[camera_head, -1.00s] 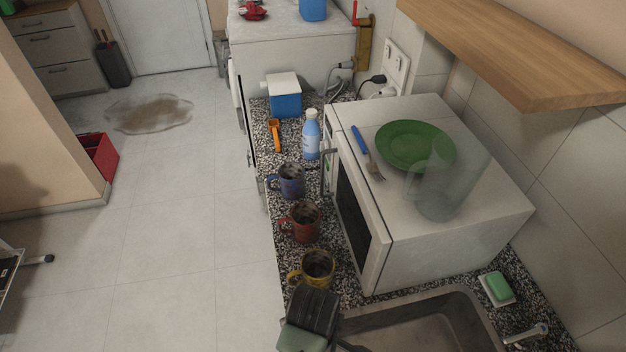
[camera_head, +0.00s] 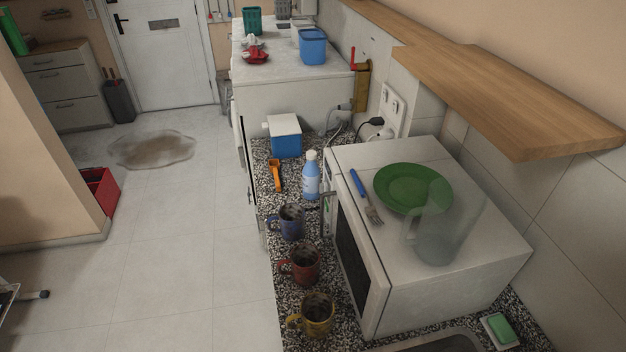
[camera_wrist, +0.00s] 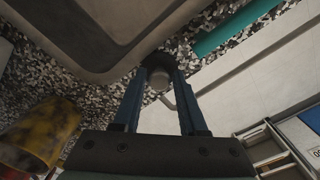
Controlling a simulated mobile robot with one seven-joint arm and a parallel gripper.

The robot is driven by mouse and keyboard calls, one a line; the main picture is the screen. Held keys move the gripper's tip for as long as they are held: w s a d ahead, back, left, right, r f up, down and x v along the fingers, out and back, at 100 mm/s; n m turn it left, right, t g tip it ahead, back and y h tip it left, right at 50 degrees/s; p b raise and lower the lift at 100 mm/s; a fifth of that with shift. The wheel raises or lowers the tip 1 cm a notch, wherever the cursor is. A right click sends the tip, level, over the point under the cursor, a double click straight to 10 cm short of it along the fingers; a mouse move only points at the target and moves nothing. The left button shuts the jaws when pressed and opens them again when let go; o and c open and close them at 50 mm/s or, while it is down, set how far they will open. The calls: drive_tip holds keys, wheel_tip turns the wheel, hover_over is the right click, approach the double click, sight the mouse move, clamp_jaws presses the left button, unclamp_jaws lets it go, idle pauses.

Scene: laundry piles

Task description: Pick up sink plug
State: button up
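In the head view my gripper and the plug are out of frame; only the sink's (camera_head: 440,343) edge shows at the bottom.
A yellow mug (camera_head: 317,314), a red mug (camera_head: 304,266) and a blue mug (camera_head: 291,222) line the counter beside the microwave (camera_head: 480,270). The yellow mug is at the left of the wrist view (camera_wrist: 45,132). A wooden shelf (camera_head: 490,80) juts out above.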

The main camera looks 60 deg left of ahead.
clamp_jaws()
drive_tip(key=shift+r, duration=0.1)
